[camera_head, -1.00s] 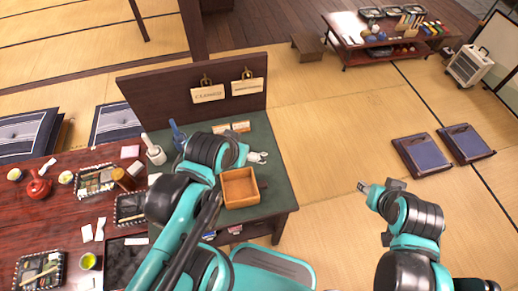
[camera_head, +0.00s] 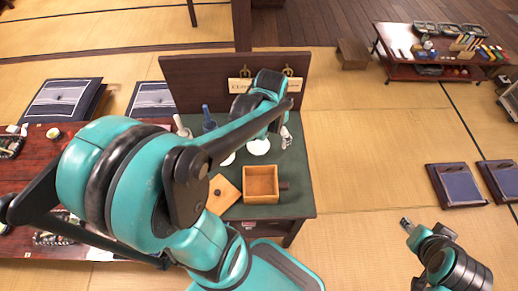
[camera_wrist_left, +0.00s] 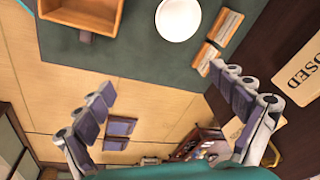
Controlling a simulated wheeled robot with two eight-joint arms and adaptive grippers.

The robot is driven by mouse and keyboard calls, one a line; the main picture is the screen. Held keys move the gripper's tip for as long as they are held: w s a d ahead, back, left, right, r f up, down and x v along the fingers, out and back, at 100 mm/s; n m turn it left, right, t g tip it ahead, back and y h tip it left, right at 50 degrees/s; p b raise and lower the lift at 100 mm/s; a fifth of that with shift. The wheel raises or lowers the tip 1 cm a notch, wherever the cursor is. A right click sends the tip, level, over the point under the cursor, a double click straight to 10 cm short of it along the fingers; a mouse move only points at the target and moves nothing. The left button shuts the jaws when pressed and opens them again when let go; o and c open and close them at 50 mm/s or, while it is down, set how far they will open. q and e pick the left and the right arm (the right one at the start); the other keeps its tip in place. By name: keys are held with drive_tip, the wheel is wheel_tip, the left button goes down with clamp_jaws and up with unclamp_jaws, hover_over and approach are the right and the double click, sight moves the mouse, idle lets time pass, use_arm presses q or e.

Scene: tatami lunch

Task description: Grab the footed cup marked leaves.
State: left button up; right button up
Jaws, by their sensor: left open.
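No leaf mark is readable, so I cannot tell which piece is the leaves cup. A plain white round piece (camera_head: 258,147) stands on the green counter top, half under my left arm; a round white piece (camera_wrist_left: 178,18) also shows in the left wrist view, and I cannot tell whether it has a foot. A second pale piece (camera_head: 228,159) is mostly hidden by the arm. My left gripper (camera_wrist_left: 163,82) is open and empty, its fingers spread below the white piece in the picture. My right gripper (camera_head: 406,223) is over the tatami, too small to judge.
An open wooden box (camera_head: 261,184) and a loose wooden board (camera_head: 222,194) lie on the counter. A dark upright panel with hanging signs (camera_head: 239,85) closes its back. Labelled wooden blocks (camera_wrist_left: 206,58) lie beside the white piece. A blue bottle (camera_head: 208,118) stands left.

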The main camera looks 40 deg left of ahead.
use_arm(q)
drive_tip(key=m+g, duration=0.2)
hover_over(258, 149)
wheel_tip(258, 149, down, 8)
drive_tip(key=shift+w+f+h+b, duration=0.25)
drive_tip(key=shift+h+b, duration=0.05)
wheel_tip(258, 149, down, 8)
drive_tip(key=b, duration=0.4)
drive_tip(key=shift+s+r, duration=0.1)
drive_tip(key=shift+s, duration=0.05)
drive_tip(key=shift+r, duration=0.1)
drive_tip(key=c, duration=1.3)
